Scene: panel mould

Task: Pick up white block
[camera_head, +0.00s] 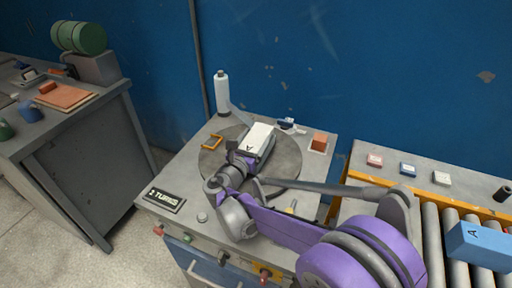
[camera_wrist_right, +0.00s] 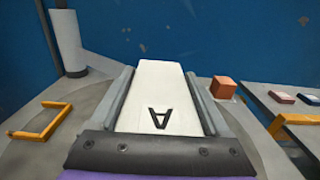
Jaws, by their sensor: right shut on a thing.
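The white block (camera_head: 261,138) with a dark letter A on its top is at the round plate (camera_head: 210,163) on the grey table. My right gripper (camera_head: 255,146) is shut on it, with one finger along each side. In the right wrist view the white block (camera_wrist_right: 158,92) lies between the two grey fingers of the right gripper (camera_wrist_right: 160,100). I cannot tell whether the block touches the plate beneath it. My left gripper is not in view.
An orange cube (camera_head: 319,142) is to the right. A roller conveyor (camera_head: 432,235) with a blue block (camera_head: 478,243) is at the far right.

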